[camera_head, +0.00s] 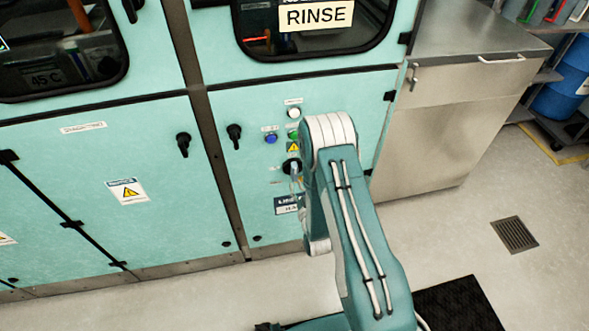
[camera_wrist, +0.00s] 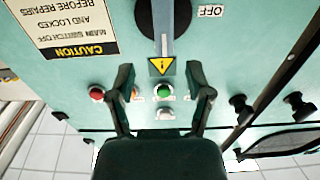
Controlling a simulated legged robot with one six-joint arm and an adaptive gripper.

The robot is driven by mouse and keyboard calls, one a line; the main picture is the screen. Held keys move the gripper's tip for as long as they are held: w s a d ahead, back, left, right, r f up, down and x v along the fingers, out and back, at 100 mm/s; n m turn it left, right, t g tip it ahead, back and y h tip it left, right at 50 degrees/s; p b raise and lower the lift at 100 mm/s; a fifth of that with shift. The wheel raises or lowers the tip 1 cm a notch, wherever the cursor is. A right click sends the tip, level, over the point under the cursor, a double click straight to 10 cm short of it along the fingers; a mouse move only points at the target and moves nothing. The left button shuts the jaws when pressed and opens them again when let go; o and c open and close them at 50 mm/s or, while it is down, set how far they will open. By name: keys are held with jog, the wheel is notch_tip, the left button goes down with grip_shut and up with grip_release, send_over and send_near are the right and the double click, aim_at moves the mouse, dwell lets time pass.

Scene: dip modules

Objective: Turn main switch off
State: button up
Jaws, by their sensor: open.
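The main switch (camera_wrist: 163,18) is a black rotary knob with a grey handle at the top of the wrist view, partly cut off by the frame edge. Its handle runs up and down in that view. An OFF label (camera_wrist: 211,11) sits to its right. In the head view the dark switch (camera_head: 291,165) shows on the teal panel beside my arm, partly covered. My gripper (camera_wrist: 159,72) is open and empty, its fingers spread below the knob in the wrist view. I see no contact with the switch. My arm hides most of the gripper in the head view.
The wrist view shows a red button (camera_wrist: 97,92), green button (camera_wrist: 163,91), white button (camera_wrist: 165,114), warning triangle (camera_wrist: 161,66) and upside-down caution sign (camera_wrist: 70,25). Black door latches (camera_wrist: 241,108) are at right. A steel cabinet (camera_head: 440,125) stands right; the floor before it is clear.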

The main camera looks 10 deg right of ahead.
aim_at(294, 172)
jog(key=w, duration=0.4)
jog(key=w+a, duration=0.1)
jog(key=w, duration=0.1)
jog(key=shift+w, duration=0.4)
jog(key=shift+w+d, duration=0.1)
jog(key=shift+w, duration=0.15)
jog(key=shift+w+d, duration=0.1)
jog(key=shift+d, duration=0.05)
grip_shut()
